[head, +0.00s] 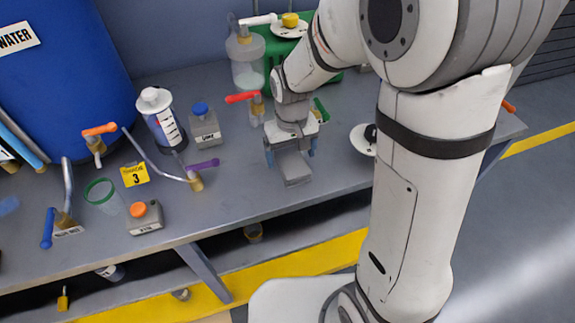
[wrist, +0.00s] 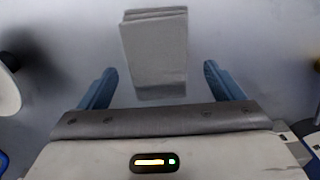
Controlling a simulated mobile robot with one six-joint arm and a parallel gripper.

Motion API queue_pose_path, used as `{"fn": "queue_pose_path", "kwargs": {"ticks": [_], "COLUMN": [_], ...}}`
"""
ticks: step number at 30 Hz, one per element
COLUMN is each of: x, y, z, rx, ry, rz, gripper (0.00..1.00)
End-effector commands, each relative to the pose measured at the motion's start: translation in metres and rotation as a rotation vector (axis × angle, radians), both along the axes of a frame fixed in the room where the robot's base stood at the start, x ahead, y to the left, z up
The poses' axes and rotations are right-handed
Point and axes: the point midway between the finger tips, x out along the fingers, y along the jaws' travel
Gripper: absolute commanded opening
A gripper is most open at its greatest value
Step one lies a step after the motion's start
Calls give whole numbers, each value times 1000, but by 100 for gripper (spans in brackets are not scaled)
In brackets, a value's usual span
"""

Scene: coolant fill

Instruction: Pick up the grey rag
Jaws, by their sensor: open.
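The grey rag (head: 293,167) is a folded, flat rectangle lying on the grey bench top. In the wrist view the rag (wrist: 155,50) lies ahead of and between the two blue fingers, its near end reaching between the fingertips in the picture. My gripper (head: 290,152) is open and empty, pointing down over the rag's far end in the head view. The gripper also shows in the wrist view (wrist: 158,80), with a finger on each side and a gap to the rag on both sides. I cannot tell the exact height above the bench.
A purple-handled valve (head: 203,165) and a grey can with a blue cap (head: 205,128) stand left of my gripper. A red-handled valve (head: 256,105) is close behind it. A white round disc (head: 361,140) lies to the right. The bench front edge is near the rag.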

Motion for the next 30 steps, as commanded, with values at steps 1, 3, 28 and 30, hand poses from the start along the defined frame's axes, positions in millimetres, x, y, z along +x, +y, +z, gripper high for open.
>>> {"fn": "queue_pose_path", "kwargs": {"ticks": [1,3,28,30], "x": [0,0,0,0], "y": [0,-1,-1,-1], "z": [-9,-15,-19,-19], "rx": [-1,-1,0,0], "ry": [4,2,-1,-1], "rz": [0,-1,-3,-3], "gripper": [87,87,44,39]}}
